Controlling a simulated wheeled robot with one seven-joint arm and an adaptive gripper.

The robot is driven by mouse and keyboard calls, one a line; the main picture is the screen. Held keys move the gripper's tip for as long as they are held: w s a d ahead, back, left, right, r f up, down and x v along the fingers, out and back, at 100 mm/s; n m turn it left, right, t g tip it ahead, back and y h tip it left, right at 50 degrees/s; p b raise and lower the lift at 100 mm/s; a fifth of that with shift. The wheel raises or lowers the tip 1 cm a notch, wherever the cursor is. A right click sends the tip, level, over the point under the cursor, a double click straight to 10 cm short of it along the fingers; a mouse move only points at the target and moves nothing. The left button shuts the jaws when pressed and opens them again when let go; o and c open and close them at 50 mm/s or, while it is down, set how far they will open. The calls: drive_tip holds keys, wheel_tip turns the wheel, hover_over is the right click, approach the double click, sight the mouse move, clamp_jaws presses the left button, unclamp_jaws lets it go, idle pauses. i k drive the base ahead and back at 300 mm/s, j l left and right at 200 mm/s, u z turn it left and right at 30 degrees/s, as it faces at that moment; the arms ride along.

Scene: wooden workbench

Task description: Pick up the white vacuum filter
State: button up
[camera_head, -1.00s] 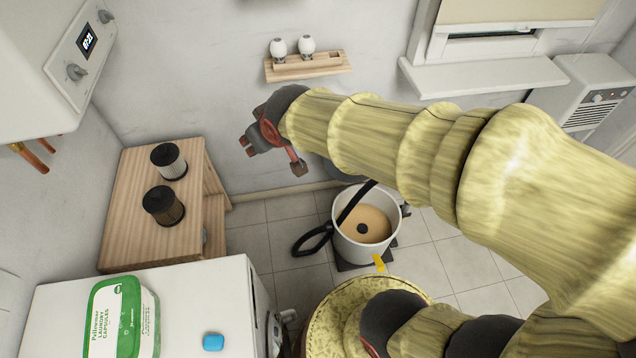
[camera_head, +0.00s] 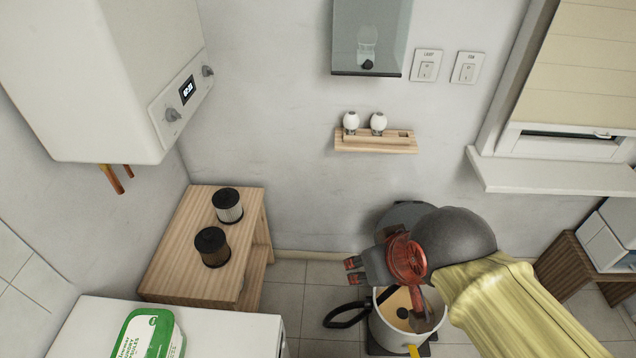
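The white vacuum filter (camera_head: 229,212), a pale pleated cylinder with black ends, stands upright on the wooden bench at the left. A similar brown filter (camera_head: 213,252) stands just in front of it. My gripper (camera_head: 386,292) is to the right of the bench, in front of the vacuum's tub in this view. Its two fingers are spread apart with nothing between them. It is well apart from both filters.
The wooden bench (camera_head: 178,262) is in the left corner under a wall boiler (camera_head: 110,75). A white vacuum tub (camera_head: 381,335) with a black hose stands on the floor. A white appliance (camera_head: 235,335) with a green capsule box (camera_head: 140,335) is in front. A wall shelf (camera_head: 375,146) holds two bulbs.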

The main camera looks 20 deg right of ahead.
sight(225, 201)
drive_tip(key=i+l, duration=0.4)
drive_tip(key=u, duration=1.7)
drive_tip(key=i+l, duration=0.05)
drive_tip(key=l, duration=0.05)
